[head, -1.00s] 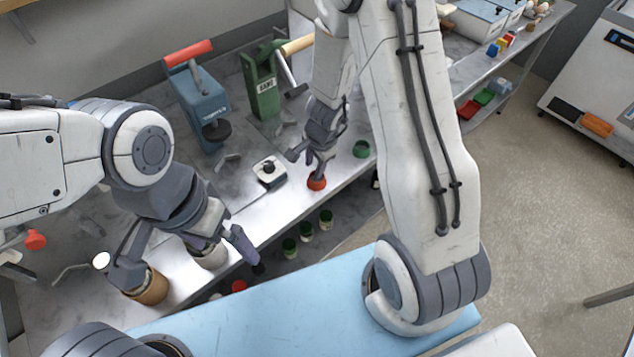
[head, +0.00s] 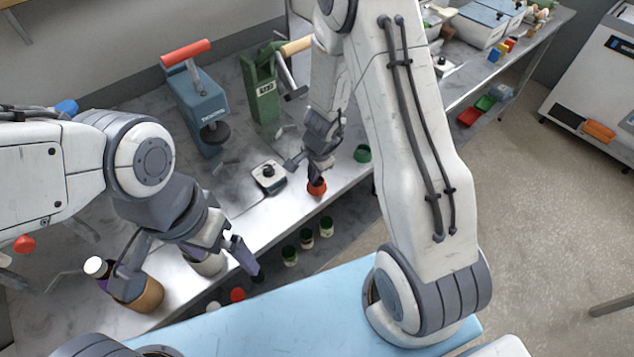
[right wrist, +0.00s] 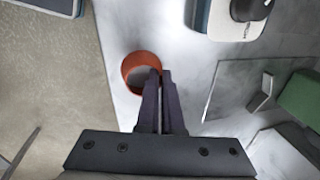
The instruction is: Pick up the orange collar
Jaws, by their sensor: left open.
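The orange collar (head: 316,188) is a short open ring near the front edge of the steel bench. In the right wrist view the collar (right wrist: 128,72) shows its opening, with its right side at my fingertips. My right gripper (right wrist: 161,76) has its two dark fingers close together on the collar's wall; it also shows above the collar in the head view (head: 315,176). I cannot tell whether the collar is clear of the bench. My left gripper (head: 190,272) is open, its fingers spread over the bench's front left.
A green collar (head: 363,153) lies right of the orange one. A small white device (head: 268,177) is to its left. Blue (head: 205,105) and green (head: 262,90) presses stand behind.

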